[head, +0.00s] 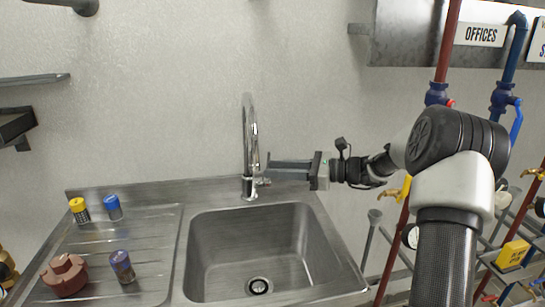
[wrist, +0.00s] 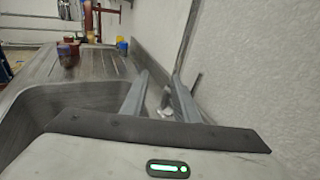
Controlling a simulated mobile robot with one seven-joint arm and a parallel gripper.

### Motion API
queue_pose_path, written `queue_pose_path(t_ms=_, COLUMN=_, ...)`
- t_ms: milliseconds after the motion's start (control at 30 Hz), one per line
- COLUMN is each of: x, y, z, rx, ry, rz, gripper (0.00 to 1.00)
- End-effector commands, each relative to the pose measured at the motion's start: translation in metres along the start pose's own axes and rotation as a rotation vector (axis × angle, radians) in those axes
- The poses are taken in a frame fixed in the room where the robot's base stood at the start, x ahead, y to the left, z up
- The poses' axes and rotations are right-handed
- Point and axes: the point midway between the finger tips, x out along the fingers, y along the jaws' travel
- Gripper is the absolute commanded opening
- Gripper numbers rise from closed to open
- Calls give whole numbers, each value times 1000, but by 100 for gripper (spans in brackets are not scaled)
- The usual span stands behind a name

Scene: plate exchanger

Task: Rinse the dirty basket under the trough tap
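The trough tap (head: 250,150) is a tall chrome gooseneck at the sink's back edge, with a small lever (head: 263,182) low on its right side. No water shows from it. My gripper (head: 271,166) is beside the tap on its right, fingers pointing left near the lever. In the wrist view my gripper (wrist: 161,76) has its fingers apart with no object held; part of the tap shows between and beyond them. A stained, brownish cylinder with a blue rim, apparently the dirty basket (head: 122,266), stands upright on the drainboard; it also seems to show in the wrist view (wrist: 68,54).
The sink basin (head: 215,250) is empty. Yellow-capped (head: 79,210) and blue-capped (head: 113,207) containers and a red-brown notched part (head: 65,275) stand on the drainboard (head: 150,245). Pipes and valves (head: 510,100) crowd the right. The wall is close behind the tap.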

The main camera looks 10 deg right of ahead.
Motion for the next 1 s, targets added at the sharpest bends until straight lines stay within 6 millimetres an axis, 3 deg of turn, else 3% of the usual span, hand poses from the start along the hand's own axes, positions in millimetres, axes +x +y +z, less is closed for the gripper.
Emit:
queue_pose_path(t_ms=33, x=-8, y=-19, z=-5, rx=36, ry=-44, rz=-46, gripper=28)
queue_pose_path(t_ms=100, x=-16, y=-37, z=-7, rx=70, ry=-86, rz=-92, gripper=28)
queue_pose_path(t_ms=200, x=-19, y=-49, z=-8, rx=95, ry=-117, rz=-123, gripper=28)
queue_pose_path(t_ms=633, x=39, y=-59, z=-1, rx=97, ry=-120, rz=-127, gripper=28)
queue_pose_path(t_ms=1000, x=51, y=-60, z=2, rx=96, ry=-119, rz=-128, gripper=28)
